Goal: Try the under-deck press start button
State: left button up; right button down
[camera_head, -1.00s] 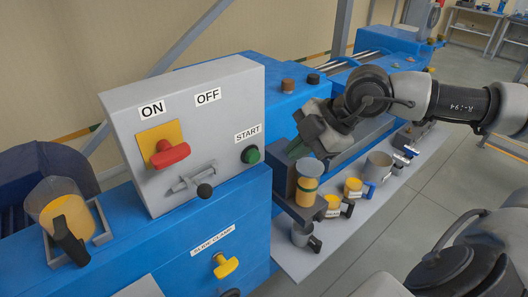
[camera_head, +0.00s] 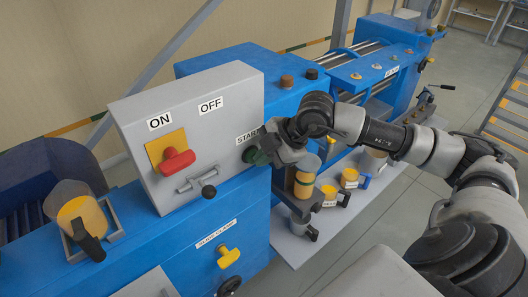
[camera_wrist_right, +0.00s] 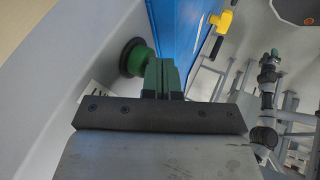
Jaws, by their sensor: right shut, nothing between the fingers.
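The green START button (camera_head: 250,155) sits on the right side of the grey control box (camera_head: 235,115), under its START label. It also shows in the wrist view as a green knob in a dark collar (camera_wrist_right: 133,58). My right gripper (camera_head: 264,157) is beside the button, at its right edge in the head view. In the wrist view its fingers (camera_wrist_right: 163,75) are shut together and empty, with the tips close beside the button. I cannot tell whether they touch it. My left gripper is not in view.
The box also carries a red lever (camera_head: 177,160) on a yellow plate and a black-knobbed latch (camera_head: 208,190). A yellow handle (camera_head: 229,257) is below. Several cups, including a yellow-banded one (camera_head: 305,186), stand on the side shelf. A jug (camera_head: 80,212) stands left.

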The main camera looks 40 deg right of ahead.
dwell(0.3)
jog(key=shift+w+b, duration=0.35)
jog(key=shift+w, duration=0.5)
jog(key=shift+r, duration=0.2)
jog(key=shift+d+r, duration=0.1)
